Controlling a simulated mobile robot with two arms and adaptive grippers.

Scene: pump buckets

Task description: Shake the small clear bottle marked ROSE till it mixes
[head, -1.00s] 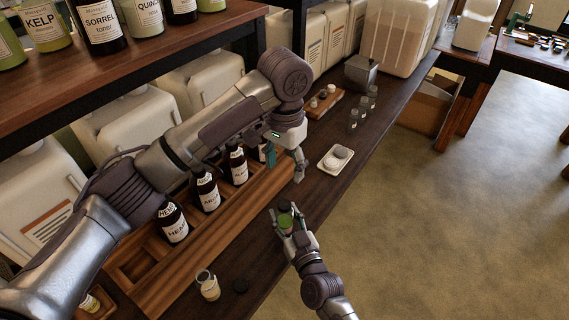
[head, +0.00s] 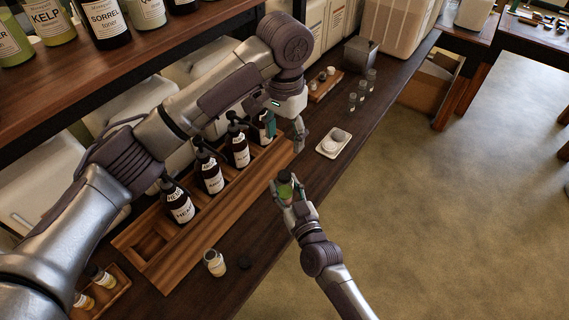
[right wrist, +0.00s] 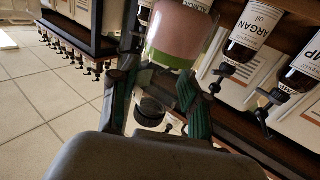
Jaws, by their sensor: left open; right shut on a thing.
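My right gripper (head: 285,195) is shut on a small clear bottle with a dark cap, held above the worktop's front edge. In the right wrist view, which shows the room upside down, the bottle (right wrist: 177,35) has a pink layer and a thinner green layer on its cap side. The two colours are separate bands. The black cap (right wrist: 150,110) shows between the fingers. No ROSE marking is readable on it. My left gripper (head: 284,131) is open and empty, over the right end of the wooden rack.
The wooden rack (head: 190,238) holds several dark pump bottles. A white dish (head: 327,152) and small vials (head: 360,97) stand further right. Open floor lies right of the worktop.

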